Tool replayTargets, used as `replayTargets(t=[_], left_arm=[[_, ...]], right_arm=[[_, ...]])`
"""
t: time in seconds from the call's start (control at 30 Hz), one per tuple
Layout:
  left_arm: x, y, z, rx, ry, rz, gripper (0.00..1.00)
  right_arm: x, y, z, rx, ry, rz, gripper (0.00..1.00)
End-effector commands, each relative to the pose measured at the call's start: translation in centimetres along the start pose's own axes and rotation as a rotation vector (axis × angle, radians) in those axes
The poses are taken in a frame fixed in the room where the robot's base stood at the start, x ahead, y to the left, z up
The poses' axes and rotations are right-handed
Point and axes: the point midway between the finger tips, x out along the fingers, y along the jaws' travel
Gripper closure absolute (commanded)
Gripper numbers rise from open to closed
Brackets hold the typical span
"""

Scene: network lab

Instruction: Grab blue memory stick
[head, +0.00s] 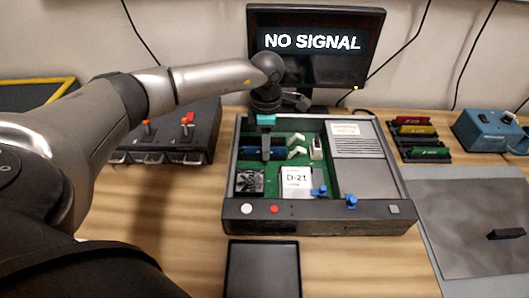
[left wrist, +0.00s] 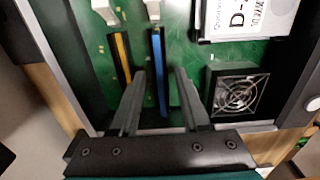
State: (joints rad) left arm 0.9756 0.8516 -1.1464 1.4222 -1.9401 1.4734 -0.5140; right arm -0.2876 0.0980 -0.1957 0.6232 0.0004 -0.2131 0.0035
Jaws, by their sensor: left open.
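The blue memory stick (left wrist: 159,62) sits upright in a dark slot on the green board inside the open case. In the head view a bit of blue (head: 279,153) shows beside my fingers, which partly hide it. My left gripper (head: 266,157) points down over the board. In the left wrist view its two fingers (left wrist: 161,72) are open, one on each side of the blue stick, with gaps between. Whether the tips are level with the stick is hard to tell. My right gripper is not in view.
A slot with a yellow strip (left wrist: 122,55) lies beside the blue stick. A fan (left wrist: 239,93) and a D-21 drive (head: 297,181) are close by. The case (head: 318,217) has raised walls. A monitor (head: 313,75) stands behind; an empty tray (head: 262,270) lies in front.

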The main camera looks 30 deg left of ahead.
Motion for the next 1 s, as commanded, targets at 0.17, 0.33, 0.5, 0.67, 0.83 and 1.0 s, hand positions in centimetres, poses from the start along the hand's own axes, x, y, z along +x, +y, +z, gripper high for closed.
replayTargets(t=[0.17, 0.33, 0.5, 0.67, 0.83, 1.0], left_arm=[[-0.10, 0.01, 0.02, 0.001, 0.000, 0.000, 0.58], [-0.13, 0.01, 0.03, 0.001, -0.001, 0.000, 0.77], [-0.14, 0.01, 0.02, 0.000, -0.001, 0.000, 0.96], [-0.14, 0.01, 0.02, 0.000, -0.001, 0.000, 1.00], [-0.14, 0.01, 0.02, 0.000, -0.001, 0.000, 1.00], [-0.15, 0.02, 0.02, 0.000, -0.001, 0.000, 1.00]], right_arm=[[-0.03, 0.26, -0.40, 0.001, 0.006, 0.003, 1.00], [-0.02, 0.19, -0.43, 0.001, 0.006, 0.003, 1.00], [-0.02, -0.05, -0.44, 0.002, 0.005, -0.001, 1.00], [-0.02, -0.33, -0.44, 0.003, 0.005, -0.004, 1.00], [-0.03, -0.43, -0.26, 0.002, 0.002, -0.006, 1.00], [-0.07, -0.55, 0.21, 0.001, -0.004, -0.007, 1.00]])
